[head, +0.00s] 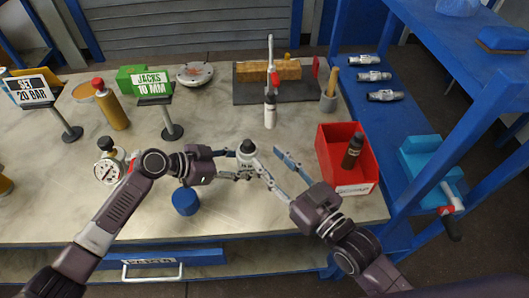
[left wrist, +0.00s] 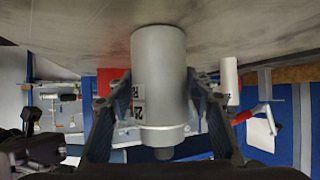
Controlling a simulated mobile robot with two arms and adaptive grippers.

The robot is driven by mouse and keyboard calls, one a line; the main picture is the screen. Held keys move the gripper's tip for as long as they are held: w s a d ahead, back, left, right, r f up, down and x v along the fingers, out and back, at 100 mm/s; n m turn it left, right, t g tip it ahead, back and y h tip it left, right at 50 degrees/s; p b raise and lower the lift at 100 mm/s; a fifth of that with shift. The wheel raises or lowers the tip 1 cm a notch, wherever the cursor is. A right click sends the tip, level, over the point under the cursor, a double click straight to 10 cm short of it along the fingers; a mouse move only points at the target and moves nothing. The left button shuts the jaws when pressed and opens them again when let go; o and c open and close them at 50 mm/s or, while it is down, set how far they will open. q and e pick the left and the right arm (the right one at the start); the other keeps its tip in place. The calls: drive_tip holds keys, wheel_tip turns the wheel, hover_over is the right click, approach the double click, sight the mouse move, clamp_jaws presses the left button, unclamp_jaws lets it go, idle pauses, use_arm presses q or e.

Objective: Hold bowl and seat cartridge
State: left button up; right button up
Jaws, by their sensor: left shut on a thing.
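A pale grey bowl (head: 246,166) with a dark top stands upright on the bench in the middle of the head view. In the left wrist view the bowl (left wrist: 160,80) appears inverted, as a smooth grey cylinder with a flange and a label. My left gripper (head: 237,164) is shut on its sides. My right gripper (head: 266,158) is open and empty, its fingertips close to the bowl's right side. The dark part at the bowl's top also shows small in the left wrist view; I cannot tell whether it is a cartridge.
A red bin (head: 335,184) holding a dark bottle (head: 352,152) stands right of my right gripper. A blue cap (head: 185,201), a pressure gauge (head: 108,171) and a white bottle (head: 270,112) are nearby. Sign stands (head: 172,132) are behind left.

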idle(0.3)
use_arm(q)
drive_tip(key=o, duration=1.1)
